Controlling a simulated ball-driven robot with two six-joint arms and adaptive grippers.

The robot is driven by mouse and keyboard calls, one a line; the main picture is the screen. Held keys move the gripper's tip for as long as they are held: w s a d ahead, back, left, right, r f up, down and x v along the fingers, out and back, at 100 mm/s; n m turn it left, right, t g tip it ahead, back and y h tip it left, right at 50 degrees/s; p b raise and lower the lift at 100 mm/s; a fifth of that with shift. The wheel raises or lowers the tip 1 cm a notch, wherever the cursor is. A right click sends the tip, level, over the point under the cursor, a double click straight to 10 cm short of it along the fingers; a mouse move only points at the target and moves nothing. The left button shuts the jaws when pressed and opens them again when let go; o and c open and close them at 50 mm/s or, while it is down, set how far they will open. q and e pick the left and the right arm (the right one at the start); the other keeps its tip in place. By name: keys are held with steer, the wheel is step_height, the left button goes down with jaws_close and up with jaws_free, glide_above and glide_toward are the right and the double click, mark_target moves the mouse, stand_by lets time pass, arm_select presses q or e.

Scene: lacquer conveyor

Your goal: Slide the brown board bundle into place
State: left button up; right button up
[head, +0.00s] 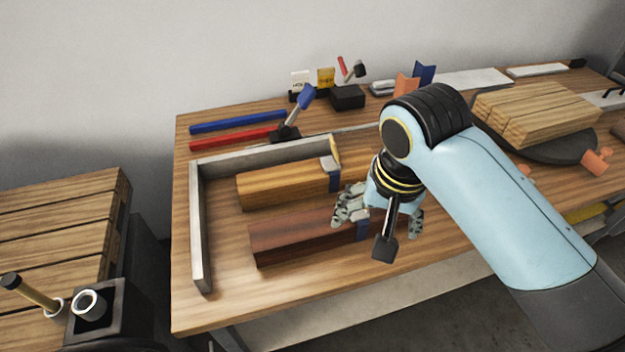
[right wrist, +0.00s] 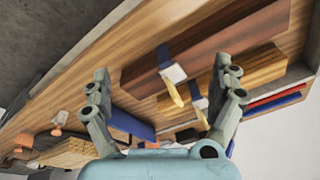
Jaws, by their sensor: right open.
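The dark brown board bundle (head: 295,236) lies on the wooden table, with a blue strap (head: 363,229) near its right end. It also shows in the right wrist view (right wrist: 215,52). Its left end is apart from the left wall of a grey L-shaped stop (head: 197,230). A lighter, yellow-brown bundle (head: 285,186) with a blue strap lies behind it, inside the same stop. My right gripper (head: 380,216) is open and empty over the brown bundle's right end, partly hiding it; its spread fingers show in the right wrist view (right wrist: 166,82). My left gripper is out of view.
A blue bar (head: 238,121) and a red bar (head: 235,138) lie behind the stop. A black-based clamp with a blue handle (head: 300,110) stands by them. At right, stacked pale boards (head: 535,110) rest on a dark round plate. A slatted wooden surface (head: 60,220) is at left.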

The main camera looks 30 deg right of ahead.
mark_target(312, 223)
steer(key=w+a+m, duration=0.1)
steer(key=w+m, duration=0.2)
steer(key=w+a+f+m+g, duration=0.1)
steer(key=w+a+m, duration=0.1)
steer(key=w+m, duration=0.2)
steer(key=w+a+m+g, duration=0.1)
steer(key=w+m, duration=0.3)
steer(key=shift+w+a+f+y, duration=0.2)
steer(key=shift+a+f+y, duration=0.2)
steer(key=shift+m, duration=0.3)
step_height(312, 223, down, 11)
steer(key=shift+r+b, duration=0.15)
steer(key=shift+b, duration=0.2)
